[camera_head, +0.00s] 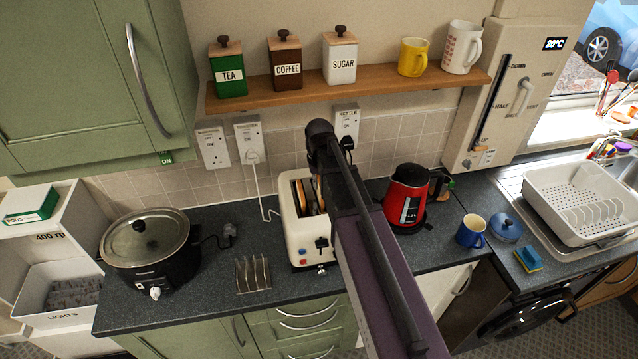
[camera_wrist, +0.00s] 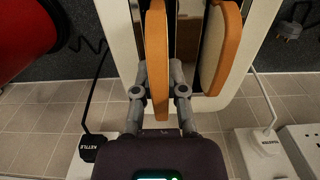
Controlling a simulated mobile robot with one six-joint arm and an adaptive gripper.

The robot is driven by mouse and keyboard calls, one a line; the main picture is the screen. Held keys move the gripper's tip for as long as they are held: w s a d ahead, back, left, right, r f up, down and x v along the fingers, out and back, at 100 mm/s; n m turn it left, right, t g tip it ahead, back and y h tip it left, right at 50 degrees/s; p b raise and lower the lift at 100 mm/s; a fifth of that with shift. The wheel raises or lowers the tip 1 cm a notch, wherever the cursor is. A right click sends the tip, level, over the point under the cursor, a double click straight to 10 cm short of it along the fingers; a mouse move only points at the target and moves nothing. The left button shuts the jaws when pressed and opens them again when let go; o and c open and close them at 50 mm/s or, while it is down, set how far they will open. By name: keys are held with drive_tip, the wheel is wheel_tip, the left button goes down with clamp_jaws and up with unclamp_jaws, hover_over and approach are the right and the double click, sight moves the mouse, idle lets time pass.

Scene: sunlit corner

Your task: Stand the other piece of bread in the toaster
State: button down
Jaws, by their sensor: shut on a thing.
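The cream toaster (camera_head: 300,236) stands on the dark worktop; its near end has a red and a blue control. In the wrist view the toaster (camera_wrist: 262,30) fills the top. One slice of bread (camera_wrist: 221,50) stands in its right slot there, its upper part showing. My gripper (camera_wrist: 160,84) is shut on the other slice of bread (camera_wrist: 157,45), which is edge-on and upright, in line with the left slot. I cannot tell how far this slice is inside the slot. In the head view my arm hides the gripper and part of the toaster.
A toast rack (camera_head: 253,274) and a slow cooker (camera_head: 146,250) stand left of the toaster. A red kettle (camera_head: 408,200) stands close on the right, with a blue mug (camera_head: 471,230) beyond. A shelf (camera_head: 350,83) with canisters hangs above. Sockets (camera_head: 249,140) and cables are behind.

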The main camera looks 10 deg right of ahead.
drive_tip(key=c, duration=0.6)
unclamp_jaws()
drive_tip(key=shift+r, duration=0.1)
